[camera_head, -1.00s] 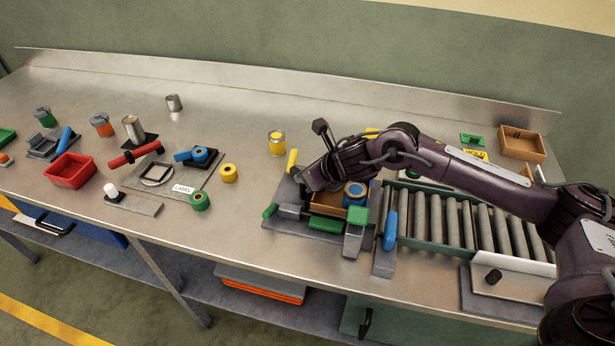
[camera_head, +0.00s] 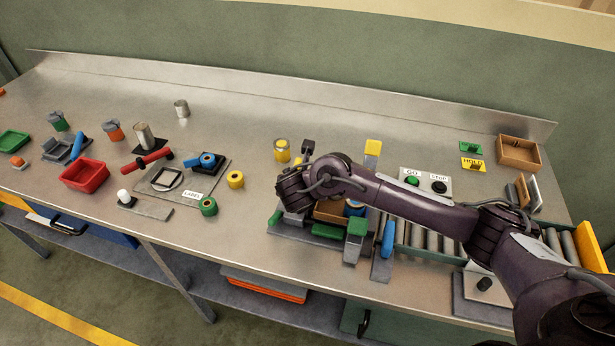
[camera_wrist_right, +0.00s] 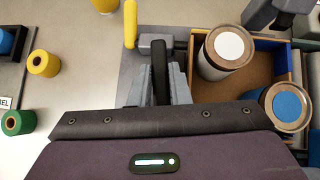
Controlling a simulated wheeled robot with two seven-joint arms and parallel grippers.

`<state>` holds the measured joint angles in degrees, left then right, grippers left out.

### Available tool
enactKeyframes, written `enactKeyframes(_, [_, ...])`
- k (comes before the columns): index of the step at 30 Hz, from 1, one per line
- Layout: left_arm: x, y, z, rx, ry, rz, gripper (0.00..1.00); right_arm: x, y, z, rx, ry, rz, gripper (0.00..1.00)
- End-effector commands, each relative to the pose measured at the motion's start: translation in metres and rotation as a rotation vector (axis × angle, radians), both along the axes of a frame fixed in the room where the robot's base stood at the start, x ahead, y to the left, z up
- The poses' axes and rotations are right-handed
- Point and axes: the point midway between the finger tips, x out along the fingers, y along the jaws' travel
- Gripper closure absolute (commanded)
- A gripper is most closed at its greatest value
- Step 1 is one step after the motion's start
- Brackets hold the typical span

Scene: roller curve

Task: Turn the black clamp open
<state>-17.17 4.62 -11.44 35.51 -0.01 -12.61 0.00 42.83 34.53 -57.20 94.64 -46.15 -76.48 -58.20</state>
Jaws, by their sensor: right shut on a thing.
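The black clamp (camera_wrist_right: 160,62) shows in the right wrist view as an upright black lever at the left side of the fixture (camera_wrist_right: 128,72). My right gripper (camera_wrist_right: 156,92) is shut on it, with a grey finger on either side. In the head view my right wrist covers the clamp and the fingertips, over the left part of the fixture. The fixture's box (camera_wrist_right: 240,88) is beside the gripper to the right, holding a white-topped can (camera_wrist_right: 228,45) and a blue-topped can (camera_wrist_right: 287,107). My left gripper is not in view.
A yellow handle (camera_wrist_right: 130,24) stands just beyond the clamp. A dark upright part (camera_head: 308,147) rises behind my wrist. Green blocks (camera_head: 327,231) and a blue handle (camera_head: 389,238) lie at the fixture's front and right. The bench left of the fixture is clear up to the tape rolls.

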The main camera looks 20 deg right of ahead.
Motion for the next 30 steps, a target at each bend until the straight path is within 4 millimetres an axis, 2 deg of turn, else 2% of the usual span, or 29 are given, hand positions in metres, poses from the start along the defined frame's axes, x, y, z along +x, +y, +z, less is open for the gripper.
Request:
enactKeyframes(1, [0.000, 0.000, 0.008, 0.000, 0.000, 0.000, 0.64, 0.001, 0.001, 0.005, 0.003, -0.001, -0.031, 1.00])
enactKeyframes(9, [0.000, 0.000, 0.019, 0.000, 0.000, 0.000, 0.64, 0.002, 0.001, 0.003, 0.001, -0.003, -0.139, 1.00])
enactKeyframes(27, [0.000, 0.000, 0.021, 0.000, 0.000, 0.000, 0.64, 0.003, 0.001, 0.002, 0.001, -0.005, -0.176, 1.00])
enactKeyframes(28, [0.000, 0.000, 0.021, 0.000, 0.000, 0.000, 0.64, 0.003, 0.001, 0.002, 0.001, -0.005, -0.176, 0.80])
enactKeyframes(30, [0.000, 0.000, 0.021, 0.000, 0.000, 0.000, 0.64, 0.002, 0.001, 0.002, 0.002, -0.004, -0.175, 0.71])
